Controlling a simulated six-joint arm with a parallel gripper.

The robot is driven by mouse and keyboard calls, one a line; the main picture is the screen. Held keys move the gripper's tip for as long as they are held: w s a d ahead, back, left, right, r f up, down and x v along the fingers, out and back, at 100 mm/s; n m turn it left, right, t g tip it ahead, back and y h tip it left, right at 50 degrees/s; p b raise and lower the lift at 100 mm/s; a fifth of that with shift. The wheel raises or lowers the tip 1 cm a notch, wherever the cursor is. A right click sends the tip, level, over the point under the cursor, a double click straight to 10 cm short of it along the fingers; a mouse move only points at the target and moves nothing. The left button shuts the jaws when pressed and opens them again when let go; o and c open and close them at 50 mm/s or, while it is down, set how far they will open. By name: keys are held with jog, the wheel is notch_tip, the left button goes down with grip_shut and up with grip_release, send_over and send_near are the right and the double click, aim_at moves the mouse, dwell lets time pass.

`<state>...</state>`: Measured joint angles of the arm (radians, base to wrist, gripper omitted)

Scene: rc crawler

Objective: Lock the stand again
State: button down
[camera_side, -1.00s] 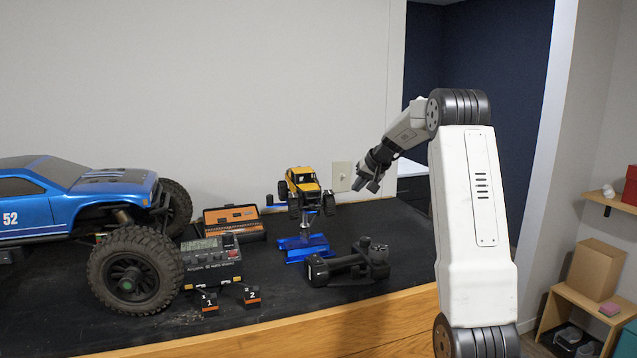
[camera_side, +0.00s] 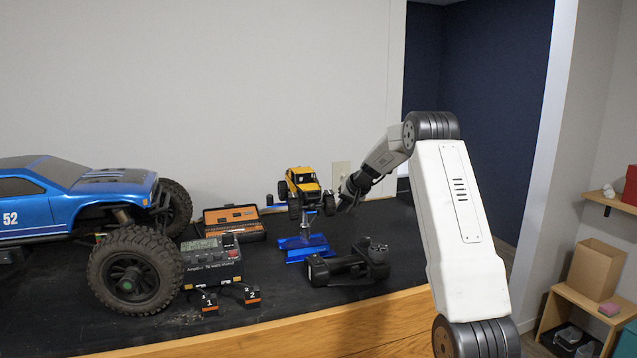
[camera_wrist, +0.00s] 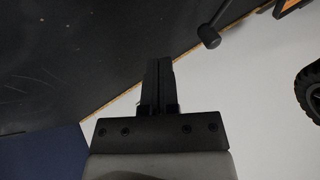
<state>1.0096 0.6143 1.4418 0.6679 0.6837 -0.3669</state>
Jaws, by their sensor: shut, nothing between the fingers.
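The stand (camera_side: 306,246) has a blue base on the black bench mat and a silver post. A small yellow crawler (camera_side: 303,187) sits on top of the post. My gripper (camera_side: 347,203) is shut and empty, just right of the crawler, with a small gap or overlap I cannot judge. In the wrist view my gripper (camera_wrist: 158,70) shows its two dark fingers together. A crawler wheel (camera_wrist: 309,87) shows at that view's right edge.
A dark tool-like device (camera_side: 350,266) lies right of the stand base. A large blue truck (camera_side: 85,205), a charger (camera_side: 211,262) and an open orange case (camera_side: 232,222) stand to the left. A dark knob on a rod (camera_wrist: 209,36) shows in the wrist view. The wall is close behind.

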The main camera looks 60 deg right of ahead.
jog(key=shift+w+a, duration=0.25)
jog(key=shift+w, duration=0.4)
jog(key=shift+w+a, duration=0.25)
jog(key=shift+w, duration=0.35)
jog(key=shift+w+a, duration=0.25)
jog(key=shift+w, duration=0.4)
jog(key=shift+w+f, duration=0.1)
jog(key=shift+w+n+y, duration=0.5)
jog(key=shift+w+n, duration=0.2)
jog(key=shift+w, duration=0.05)
jog(key=shift+w+n+y, duration=0.4)
jog(key=shift+w+n, duration=0.05)
jog(key=shift+n, duration=0.25)
jog(key=shift+w+a+n+y, duration=0.2)
jog(key=shift+w+n+y, duration=0.45)
jog(key=shift+n, duration=0.35)
jog(key=shift+w+a+n+y, duration=0.15)
jog(key=shift+w+n+y, duration=0.45)
jog(key=shift+n, duration=0.4)
jog(key=shift+w+a+n+y, duration=0.35)
jog(key=shift+n+y, duration=0.2)
jog(key=shift+n, duration=0.35)
jog(key=shift+d, duration=0.1)
